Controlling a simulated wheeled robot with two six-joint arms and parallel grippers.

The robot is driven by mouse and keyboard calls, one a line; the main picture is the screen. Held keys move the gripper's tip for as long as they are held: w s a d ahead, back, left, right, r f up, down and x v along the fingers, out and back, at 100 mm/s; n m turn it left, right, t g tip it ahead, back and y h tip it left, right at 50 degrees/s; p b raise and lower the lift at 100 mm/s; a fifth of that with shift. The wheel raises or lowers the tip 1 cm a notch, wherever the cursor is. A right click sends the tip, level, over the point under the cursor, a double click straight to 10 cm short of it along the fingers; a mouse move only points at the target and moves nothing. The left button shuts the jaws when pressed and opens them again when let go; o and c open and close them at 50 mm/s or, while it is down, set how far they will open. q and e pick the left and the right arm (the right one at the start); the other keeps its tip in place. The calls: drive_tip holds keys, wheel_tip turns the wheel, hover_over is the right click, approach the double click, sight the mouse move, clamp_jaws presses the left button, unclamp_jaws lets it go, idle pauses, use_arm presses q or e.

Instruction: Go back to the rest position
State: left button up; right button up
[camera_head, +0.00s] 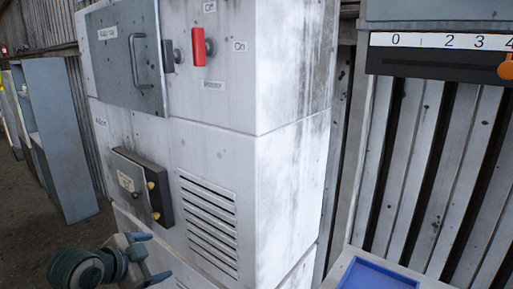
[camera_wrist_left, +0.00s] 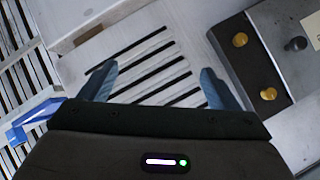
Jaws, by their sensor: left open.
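My left gripper (camera_head: 150,256) is low in the head view, in front of the white cabinet (camera_head: 225,160). Its two blue fingers are spread apart and nothing is between them. In the left wrist view the open gripper (camera_wrist_left: 155,85) faces the cabinet's slotted vent (camera_wrist_left: 165,60), with a gap to it that I cannot judge. A dark panel with yellow knobs (camera_wrist_left: 262,60) is to the right of the fingers there. My right gripper is in neither view.
The cabinet has a grey door with a handle (camera_head: 128,60), a red lever (camera_head: 198,46) and a small dark box (camera_head: 142,185). A slider scale (camera_head: 440,50) with an orange knob and a blue tray (camera_head: 375,275) are at right. Blue-grey shelving (camera_head: 62,140) stands at left.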

use_arm(q)
drive_tip(key=s+f+n+g+y, duration=0.25)
drive_tip(key=s+f+n, duration=0.35)
drive_tip(key=s+f, duration=0.85)
drive_tip(key=s+a+f+n+g+y, duration=0.1)
drive_tip(key=s+f+n+g, duration=0.15)
drive_tip(key=s+f, duration=0.45)
drive_tip(key=s+a+f+n+g+y, duration=0.25)
drive_tip(key=s+f, duration=0.25)
drive_tip(key=s, duration=0.5)
wheel_tip(320, 180, down, 31)
drive_tip(key=a+h, duration=0.1)
drive_tip(key=a, duration=0.1)
drive_tip(key=s+a+f+n+g, duration=0.1)
drive_tip(key=s+f+g, duration=0.1)
drive_tip(key=s+f, duration=1.5)
drive_tip(key=shift+s+a+f, duration=0.15)
drive_tip(key=shift+s, duration=0.6)
drive_tip(key=shift+c, duration=0.4)
